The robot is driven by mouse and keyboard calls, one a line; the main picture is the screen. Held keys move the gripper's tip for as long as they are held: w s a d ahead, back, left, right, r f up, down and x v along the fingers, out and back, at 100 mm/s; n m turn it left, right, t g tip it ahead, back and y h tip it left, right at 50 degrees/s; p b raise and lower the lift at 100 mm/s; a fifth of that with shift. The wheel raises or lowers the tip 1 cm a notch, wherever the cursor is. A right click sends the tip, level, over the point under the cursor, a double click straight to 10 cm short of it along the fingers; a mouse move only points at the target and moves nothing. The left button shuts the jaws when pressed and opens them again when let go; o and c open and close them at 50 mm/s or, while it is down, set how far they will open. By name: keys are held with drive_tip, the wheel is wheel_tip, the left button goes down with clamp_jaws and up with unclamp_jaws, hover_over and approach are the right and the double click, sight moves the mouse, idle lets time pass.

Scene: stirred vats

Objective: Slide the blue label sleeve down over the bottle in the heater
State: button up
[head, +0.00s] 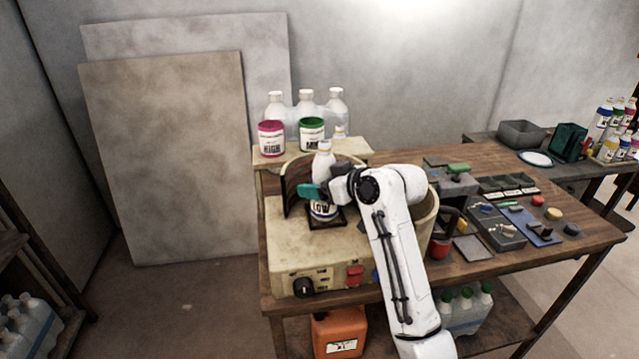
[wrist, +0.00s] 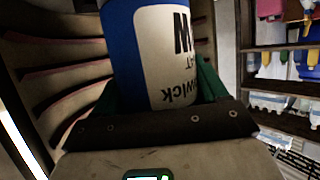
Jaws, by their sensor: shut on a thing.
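The white bottle (head: 323,162) stands upright in the heater (head: 280,235), its cap and shoulder showing above my gripper. The blue label sleeve (head: 322,211), with a white panel reading LOW, is around the bottle's lower part. Its bottom edge appears close to the dark square plate (head: 341,221); I cannot tell whether it touches. My gripper (head: 313,191), with green fingers, is shut on the sleeve. In the wrist view the blue sleeve (wrist: 124,50) fills the space between the green fingers, its lettering upside down. My gripper hides part of the bottle and sleeve.
A curved heater wall (head: 291,182) stands close behind the bottle. Pink (head: 271,138) and green-lidded (head: 312,133) tubs and several clear bottles stand on the shelf behind. A round vat (head: 425,215) and trays of small parts (head: 497,227) lie to the right.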

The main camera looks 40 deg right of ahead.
drive_tip(key=o, duration=0.7)
drive_tip(key=shift+s, duration=0.1)
drive_tip(key=v, duration=0.7)
drive_tip(key=shift+s, duration=0.2)
drive_tip(key=shift+r, duration=0.1)
idle(0.4)
